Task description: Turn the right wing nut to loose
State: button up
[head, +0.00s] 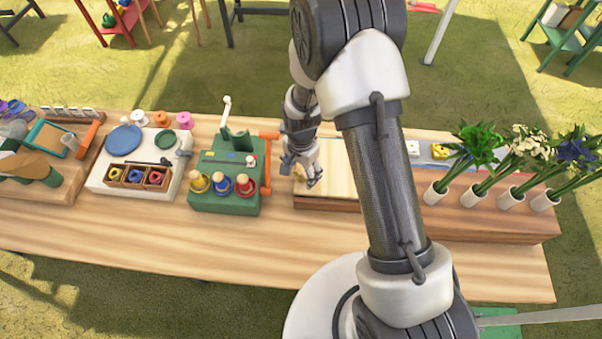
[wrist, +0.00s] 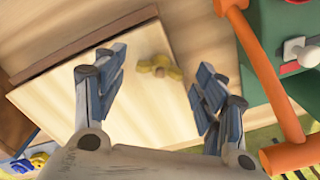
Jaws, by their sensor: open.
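A yellow wing nut (wrist: 158,67) lies on the pale wooden board (wrist: 135,100) in the wrist view. Its wings spread to the sides. My gripper (wrist: 160,78) is open and empty, with one finger on each side of the wing nut in the picture. The fingers look apart from it, and their height above the board is hard to judge. In the head view my gripper (head: 308,180) is over the left part of the board (head: 338,162). My arm hides much of the board there.
A green machine (head: 225,172) with orange handles (head: 268,160) stands close to the left of my gripper. An orange handle (wrist: 258,70) also shows near the right finger. White vases (head: 508,197) with flowers stand on the right. The table's front strip (head: 150,240) is clear.

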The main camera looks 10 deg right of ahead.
jog(key=shift+f, duration=0.6)
jog(key=shift+c, duration=0.6)
grip_shut()
